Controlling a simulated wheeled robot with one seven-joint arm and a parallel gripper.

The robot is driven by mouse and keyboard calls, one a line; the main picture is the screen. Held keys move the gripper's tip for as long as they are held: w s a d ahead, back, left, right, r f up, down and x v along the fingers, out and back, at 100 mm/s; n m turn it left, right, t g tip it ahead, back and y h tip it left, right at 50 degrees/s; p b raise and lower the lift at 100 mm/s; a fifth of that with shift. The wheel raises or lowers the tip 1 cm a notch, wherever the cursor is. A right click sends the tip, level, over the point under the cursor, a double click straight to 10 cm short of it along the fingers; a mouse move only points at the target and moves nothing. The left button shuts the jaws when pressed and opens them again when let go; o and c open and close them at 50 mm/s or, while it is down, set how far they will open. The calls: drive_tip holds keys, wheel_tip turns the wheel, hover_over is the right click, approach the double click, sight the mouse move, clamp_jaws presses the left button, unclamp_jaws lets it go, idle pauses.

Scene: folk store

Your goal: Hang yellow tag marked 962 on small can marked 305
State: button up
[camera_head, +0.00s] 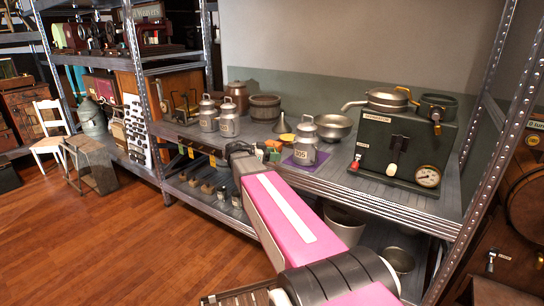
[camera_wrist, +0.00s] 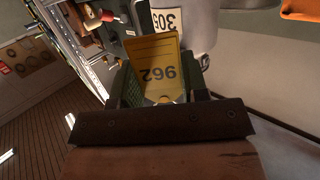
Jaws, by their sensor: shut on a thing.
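The yellow tag (camera_wrist: 156,52) marked 962 is between the green fingers of my gripper (camera_wrist: 164,84), and its number reads upside down in the wrist view. My gripper is shut on it. The small grey can (camera_head: 305,147) marked 305 stands upright on a purple mat (camera_head: 302,161) on the shelf top. In the wrist view the can (camera_wrist: 196,32) is just beyond the tag, its label partly hidden. In the head view my gripper (camera_head: 270,151) is just left of the can. I cannot tell whether the tag touches the can.
Two similar cans (camera_head: 228,123) stand further left, by a wooden tub (camera_head: 264,107). A funnel (camera_head: 284,126) and a metal bowl (camera_head: 333,126) are behind the 305 can. A dark green box with a gauge (camera_head: 403,151) is to its right. Several tags (camera_head: 190,152) hang along the shelf edge.

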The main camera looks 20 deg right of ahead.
drive_tip(key=shift+w+d+f, duration=0.1)
drive_tip(key=shift+w+d, duration=0.1)
drive_tip(key=shift+d, duration=0.7)
drive_tip(key=shift+w+d+f, duration=0.15)
drive_tip(key=shift+d, duration=0.8)
drive_tip(key=shift+w+d+f, duration=0.1)
drive_tip(key=shift+w+d, duration=0.1)
drive_tip(key=shift+d, duration=0.7)
drive_tip(key=shift+d+f, duration=0.15)
drive_tip(key=shift+d, duration=0.3)
drive_tip(key=o, duration=1)
drive_tip(key=shift+w, duration=0.1)
